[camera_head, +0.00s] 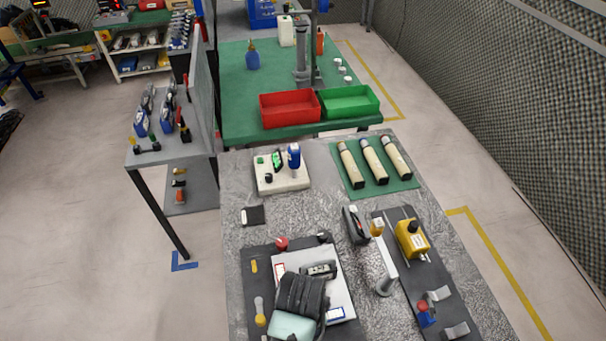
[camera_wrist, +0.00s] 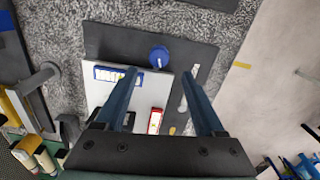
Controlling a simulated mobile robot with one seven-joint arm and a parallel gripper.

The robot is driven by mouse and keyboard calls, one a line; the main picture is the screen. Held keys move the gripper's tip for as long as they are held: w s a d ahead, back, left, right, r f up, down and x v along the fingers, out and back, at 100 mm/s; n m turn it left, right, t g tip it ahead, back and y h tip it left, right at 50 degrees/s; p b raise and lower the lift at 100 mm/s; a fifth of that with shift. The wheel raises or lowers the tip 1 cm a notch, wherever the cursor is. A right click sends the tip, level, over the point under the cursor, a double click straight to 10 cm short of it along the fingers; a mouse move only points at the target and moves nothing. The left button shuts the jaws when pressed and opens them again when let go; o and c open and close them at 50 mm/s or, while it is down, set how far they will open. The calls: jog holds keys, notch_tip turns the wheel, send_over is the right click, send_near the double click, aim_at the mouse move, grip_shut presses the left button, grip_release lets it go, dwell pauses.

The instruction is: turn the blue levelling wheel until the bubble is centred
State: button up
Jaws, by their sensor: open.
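In the wrist view, the blue wheel (camera_wrist: 158,57) is a round knob at the edge of a white plate (camera_wrist: 151,89) on a dark mat. My gripper (camera_wrist: 160,74) is open above the plate. Its two fingertips appear on either side of and slightly short of the wheel. I cannot tell their height above it. In the head view my gripper (camera_head: 302,292) covers part of the white plate (camera_head: 341,289) and hides the blue wheel. A dark device with a pale window (camera_head: 320,270), possibly the level, sits on the plate. The bubble is too small to make out.
A red knob (camera_head: 281,243) stands at the plate's far edge. To the right are a grey post (camera_head: 386,272) and a yellow box (camera_head: 411,238) on a dark mat. A white block with a blue-topped part (camera_head: 281,184) and a green mat (camera_head: 351,181) with several cylinders lie farther back.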

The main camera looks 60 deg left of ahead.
notch_tip(320, 180, down, 7)
jog(key=shift+w+f, duration=0.1)
jog(key=shift+w, duration=0.05)
jog(key=shift+c, duration=0.2)
grip_shut()
dwell(0.3)
